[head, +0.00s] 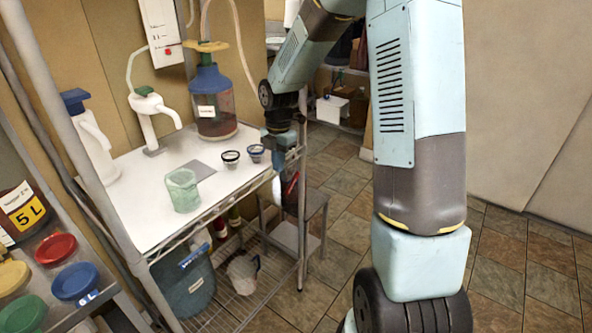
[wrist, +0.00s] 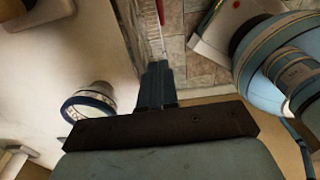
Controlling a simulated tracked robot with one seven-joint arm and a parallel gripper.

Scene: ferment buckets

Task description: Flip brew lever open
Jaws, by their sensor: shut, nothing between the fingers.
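A white curved tap (head: 152,117) with a small green lever-like top (head: 144,91) stands at the back of the white counter. A second white dispenser (head: 95,140) with a blue top (head: 75,98) stands at the left. I cannot tell from the picture which of these tops is the brew lever. My gripper (head: 279,150) points down near the counter's right end, well to the right of both and apart from them. In the wrist view its fingers (wrist: 156,84) are together and empty. No lever is clear in the wrist view.
Two small dark-rimmed cups (head: 231,160) (head: 256,153) sit near my gripper; one blue-rimmed cup shows in the wrist view (wrist: 88,106). A green cup (head: 183,190) stands in front. A rack post (head: 90,110) rises at left.

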